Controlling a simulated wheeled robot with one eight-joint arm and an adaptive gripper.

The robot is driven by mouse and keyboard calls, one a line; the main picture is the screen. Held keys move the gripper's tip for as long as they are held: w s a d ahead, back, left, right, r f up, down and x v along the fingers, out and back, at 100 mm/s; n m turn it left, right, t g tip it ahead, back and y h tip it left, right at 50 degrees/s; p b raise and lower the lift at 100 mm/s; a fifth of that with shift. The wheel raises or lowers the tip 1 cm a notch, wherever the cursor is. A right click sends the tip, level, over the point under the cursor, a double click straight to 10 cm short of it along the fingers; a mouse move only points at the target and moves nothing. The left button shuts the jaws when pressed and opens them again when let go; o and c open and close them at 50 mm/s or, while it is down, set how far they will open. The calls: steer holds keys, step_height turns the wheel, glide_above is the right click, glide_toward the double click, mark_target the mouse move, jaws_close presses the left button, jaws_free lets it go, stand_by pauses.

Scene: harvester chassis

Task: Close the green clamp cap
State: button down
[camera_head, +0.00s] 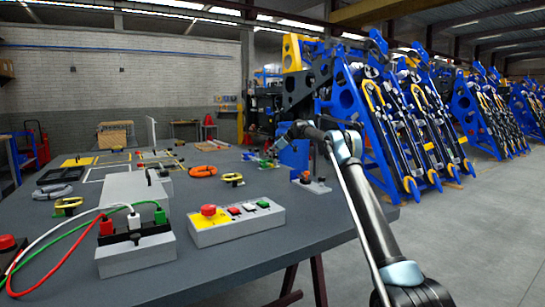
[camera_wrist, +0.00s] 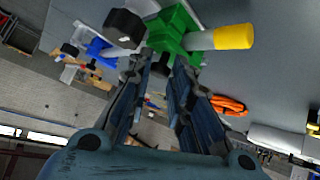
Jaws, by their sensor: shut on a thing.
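The green clamp (camera_wrist: 175,30) is at the top of the wrist view, with a grey rod and a yellow end (camera_wrist: 233,37) to its right. My gripper (camera_wrist: 163,62) points at it, its two dark fingers close to its lower edge. The fingers are shut on a part of the green clamp cap; the exact contact is partly hidden by the fingertips. In the head view my gripper (camera_head: 280,143) is over the far right part of the table, and the clamp there is too small to make out clearly.
A blue clamp (camera_wrist: 100,50) stands left of the green one in the wrist view. The grey table (camera_head: 300,235) holds a button box (camera_head: 235,224), a cable box (camera_head: 136,254) and orange cable coils (camera_head: 203,171). Blue racks (camera_head: 385,110) stand behind my arm.

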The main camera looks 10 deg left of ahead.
steer(key=shift+f, duration=0.1)
steer(key=c, duration=1.6)
jaws_free()
steer(key=shift+d, duration=0.1)
steer(key=shift+o, duration=0.7)
steer(key=v, duration=0.7)
steer(key=shift+d+r, duration=0.25)
steer(key=shift+d, duration=0.1)
